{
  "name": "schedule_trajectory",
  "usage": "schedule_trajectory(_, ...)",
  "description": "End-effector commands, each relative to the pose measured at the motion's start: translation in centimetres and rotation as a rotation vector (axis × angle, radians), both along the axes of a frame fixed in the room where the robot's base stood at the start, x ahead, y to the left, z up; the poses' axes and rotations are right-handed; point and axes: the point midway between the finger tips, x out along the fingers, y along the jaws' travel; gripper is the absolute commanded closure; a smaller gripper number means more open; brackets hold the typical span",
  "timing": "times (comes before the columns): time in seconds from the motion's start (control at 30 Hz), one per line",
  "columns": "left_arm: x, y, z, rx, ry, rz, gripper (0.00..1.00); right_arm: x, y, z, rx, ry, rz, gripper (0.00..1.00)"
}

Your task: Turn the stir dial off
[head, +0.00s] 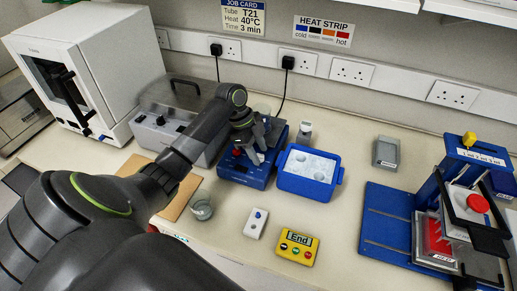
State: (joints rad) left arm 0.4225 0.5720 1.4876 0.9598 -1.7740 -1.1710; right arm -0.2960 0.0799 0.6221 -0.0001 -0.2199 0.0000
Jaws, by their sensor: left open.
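The blue stirrer hotplate (240,173) stands at the middle back of the bench, with a red dial (237,153) on the left of its front. Other controls on its front are too small or covered to tell which is the stir dial or how it is set. My left gripper (258,157) is open, pointing down over the hotplate's front right. The gripper and arm hide part of the hotplate top and a glass vessel (262,112) behind. I cannot tell whether a finger touches a dial. My right gripper does not show.
A blue ice tub (306,185) stands close right of the hotplate. A grey lidded machine (172,122) is close on the left. A glass beaker (202,206), a white switch box (256,223) and a yellow timer (297,247) are in front. A blue press stand (390,222) is at right.

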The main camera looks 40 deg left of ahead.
Motion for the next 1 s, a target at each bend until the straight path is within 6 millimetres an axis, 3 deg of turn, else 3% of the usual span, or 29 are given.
schedule_trajectory(0.37, 0.03, -0.2, -0.56, 0.001, 0.0, 0.0, 0.57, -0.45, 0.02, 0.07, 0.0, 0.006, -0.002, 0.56)
schedule_trajectory(0.7, 0.02, -0.18, -0.52, 0.001, 0.001, 0.001, 1.0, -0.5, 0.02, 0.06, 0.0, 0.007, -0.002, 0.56)
schedule_trajectory(1.0, -0.03, -0.23, -0.31, 0.0, 0.001, 0.043, 1.0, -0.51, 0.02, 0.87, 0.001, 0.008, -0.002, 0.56)
